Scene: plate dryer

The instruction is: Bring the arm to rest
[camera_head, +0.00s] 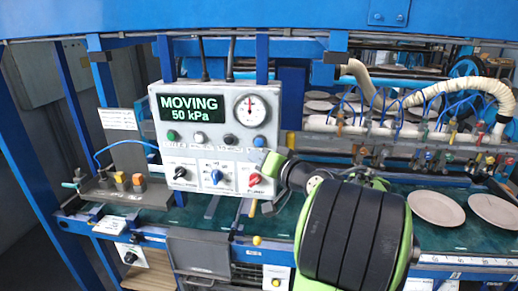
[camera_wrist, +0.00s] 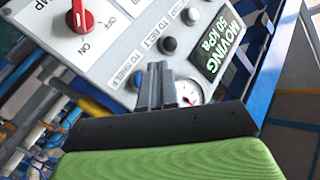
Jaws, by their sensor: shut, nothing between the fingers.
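My gripper (camera_head: 272,165) is in front of the lower right part of a grey control panel (camera_head: 160,140) in the head view. In the wrist view my gripper (camera_wrist: 157,70) is shut and empty, its two dark fingers side by side. Their tips overlap the panel face between the buttons and the gauge; I cannot tell whether they touch it. The panel's green screen (camera_head: 187,108) reads "MOVING 50 kPa". A red knob (camera_head: 254,179) sits at the panel's lower right; it also shows in the wrist view (camera_wrist: 83,16) beside the words ON and OFF.
Two pale plates (camera_head: 436,208) lie on the green belt (camera_head: 462,240) to the right of my arm. Pipes and blue hoses (camera_head: 400,112) fill the space behind. A blue beam (camera_head: 250,18) crosses the top.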

